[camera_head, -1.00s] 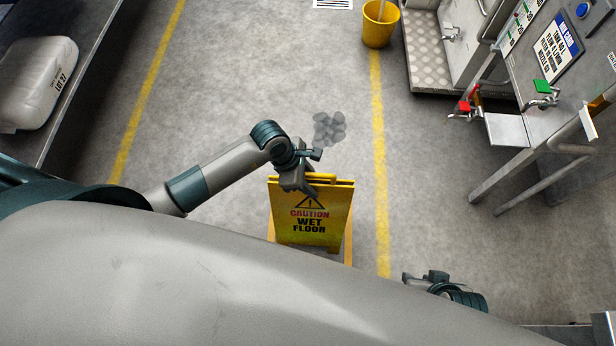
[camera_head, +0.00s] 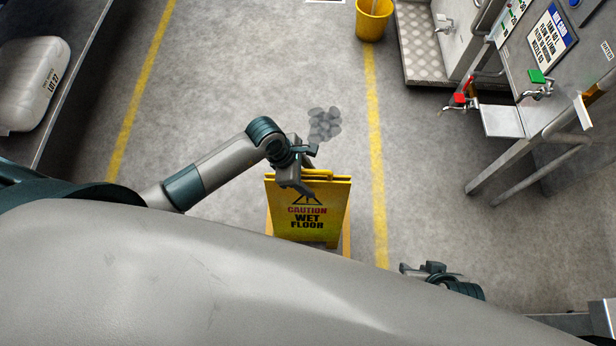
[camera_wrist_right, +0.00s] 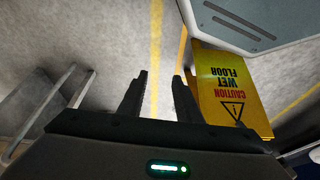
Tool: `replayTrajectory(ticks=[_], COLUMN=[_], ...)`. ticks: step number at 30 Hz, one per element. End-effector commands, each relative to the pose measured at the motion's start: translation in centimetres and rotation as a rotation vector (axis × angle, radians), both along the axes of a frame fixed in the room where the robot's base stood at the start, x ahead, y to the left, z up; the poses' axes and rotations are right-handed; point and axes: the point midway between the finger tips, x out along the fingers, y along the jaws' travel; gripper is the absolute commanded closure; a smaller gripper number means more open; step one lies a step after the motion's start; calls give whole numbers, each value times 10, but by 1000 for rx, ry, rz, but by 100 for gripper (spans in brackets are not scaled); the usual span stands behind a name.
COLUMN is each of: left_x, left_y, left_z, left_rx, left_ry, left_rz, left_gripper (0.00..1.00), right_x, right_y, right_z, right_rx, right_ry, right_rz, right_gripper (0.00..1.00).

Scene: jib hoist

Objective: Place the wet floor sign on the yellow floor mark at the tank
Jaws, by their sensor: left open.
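The yellow wet floor sign (camera_head: 308,226) stands on the floor in the middle of the head view, its "CAUTION WET FLOOR" face toward me. Yellow-orange strips (camera_head: 346,240) show on the floor at both its sides; they look like the floor mark, mostly hidden by the sign. My left gripper (camera_head: 311,172) is open at the sign's top edge, one finger overlapping its face in the picture. I cannot tell whether it touches. My right gripper (camera_head: 428,268) is open and empty, right of the sign. Its spread fingers (camera_wrist_right: 158,92) show in the right wrist view, with the sign (camera_wrist_right: 228,85) beside them.
Yellow lines (camera_head: 376,150) run along the floor. A grey patch (camera_head: 324,124) lies behind the sign. A yellow bucket (camera_head: 373,22) stands at the back. A metal stand with taps (camera_head: 502,121) is at right, a bench with a pale container (camera_head: 30,85) at left.

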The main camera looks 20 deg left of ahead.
Motion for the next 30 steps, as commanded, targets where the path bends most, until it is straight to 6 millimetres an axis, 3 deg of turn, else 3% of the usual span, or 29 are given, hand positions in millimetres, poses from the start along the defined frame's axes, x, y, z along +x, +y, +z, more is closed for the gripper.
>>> replayTrajectory(ticks=[7,21,30], left_x=[-2,-10,-12], left_y=[11,39,44], left_z=[25,96,110], left_rx=[2,2,1], left_ry=[-3,-2,0], left_rz=[-1,0,0], left_gripper=[48,48,48], right_x=[-4,-10,-12], right_y=[-3,-16,-17], right_z=[1,1,0], right_rx=[-9,-41,-44], right_ry=[21,66,79], right_rz=[-3,-17,-18], right_gripper=[69,69,69])
